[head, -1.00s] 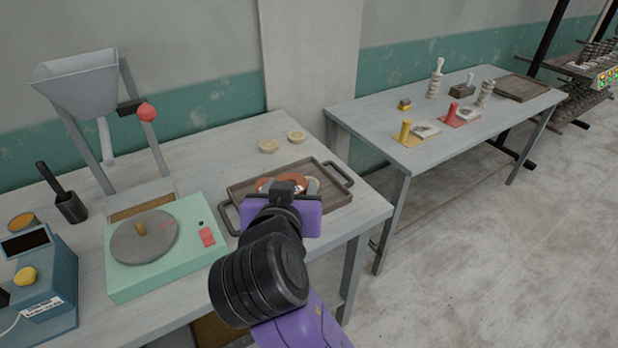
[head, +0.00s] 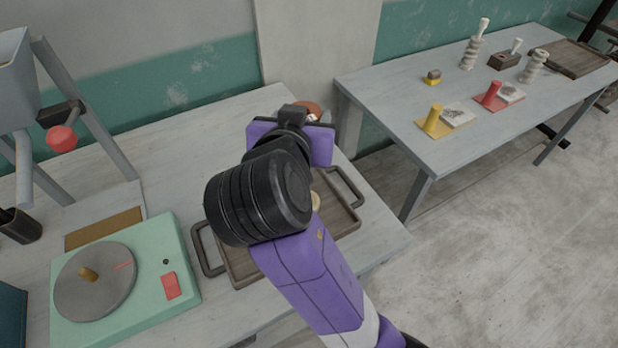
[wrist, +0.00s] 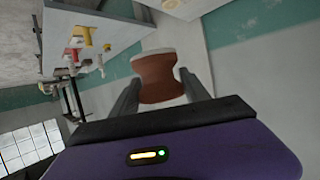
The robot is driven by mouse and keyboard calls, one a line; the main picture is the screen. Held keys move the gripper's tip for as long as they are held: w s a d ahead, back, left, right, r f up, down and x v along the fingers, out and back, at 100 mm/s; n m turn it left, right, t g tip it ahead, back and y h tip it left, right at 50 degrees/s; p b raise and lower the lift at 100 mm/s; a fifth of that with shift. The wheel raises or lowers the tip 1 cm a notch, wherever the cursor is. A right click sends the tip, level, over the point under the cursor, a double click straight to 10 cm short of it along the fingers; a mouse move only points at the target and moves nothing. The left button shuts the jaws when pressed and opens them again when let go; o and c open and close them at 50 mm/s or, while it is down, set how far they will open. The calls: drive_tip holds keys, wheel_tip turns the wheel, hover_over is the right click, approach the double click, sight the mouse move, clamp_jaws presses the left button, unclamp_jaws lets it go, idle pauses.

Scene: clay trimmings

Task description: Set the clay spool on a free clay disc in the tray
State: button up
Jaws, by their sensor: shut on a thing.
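The clay spool (wrist: 160,76) is reddish brown with a pale end and a narrowed waist. In the wrist view it sits between the two fingers of my gripper (wrist: 163,88), which is shut on it. In the head view the spool (head: 310,108) shows only partly behind my gripper, held up above the table beyond the tray. The dark wooden tray (head: 342,216) lies on the near table, largely hidden by my arm. One pale clay disc (head: 316,201) in it peeks out beside my arm; any other discs are hidden.
A mint-green wheel unit (head: 190,300) stands left of the tray. A hopper stand with a red ball (head: 62,138) rises at the back left. The second table (head: 400,110) at the right holds coloured stands, twisted pieces and another tray. A gap separates the tables.

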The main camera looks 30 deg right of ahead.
wheel_tip(320, 180, down, 20)
drive_tip(key=shift+w+d+r+p, duration=0.1)
drive_tip(key=shift+p, duration=0.3)
drive_tip(key=shift+f, duration=0.2)
drive_tip(key=o, duration=1.7)
drive_tip(key=shift+c, duration=0.2)
drive_tip(key=shift+r, duration=0.1)
drive_tip(key=shift+r, duration=0.2)
drive_tip(key=b+v, duration=0.1)
drive_tip(key=v, duration=1.1)
drive_tip(key=shift+b, duration=0.35)
drive_tip(key=shift+w, duration=0.1)
